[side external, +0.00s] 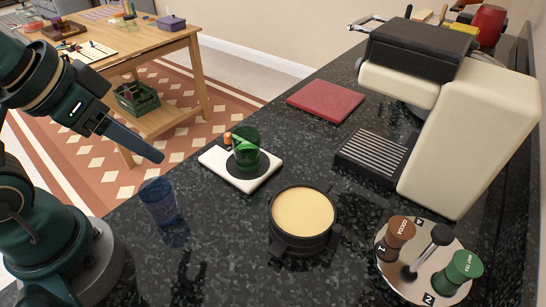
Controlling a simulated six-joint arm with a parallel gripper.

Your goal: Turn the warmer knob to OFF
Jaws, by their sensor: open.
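The warmer (214,160) is a flat white slab with a dark round plate, lying on the dark speckled counter. A green glass (246,146) stands on its round plate. A small orange knob (227,138) sits at the warmer's far left edge; its setting is too small to read. My gripper (158,154) is open and empty, to the left of the warmer and above the counter's left edge. Its fingers point down and to the right, apart from the knob. The fingers overlap in this view, so the gap between them is hidden.
A blue glass (160,201) stands below my gripper. A black round container with a cream top (304,212) is right of it. A cream coffee machine (462,130) and a round holder with knobs (409,284) stand at right. A red board (326,101) lies behind the warmer.

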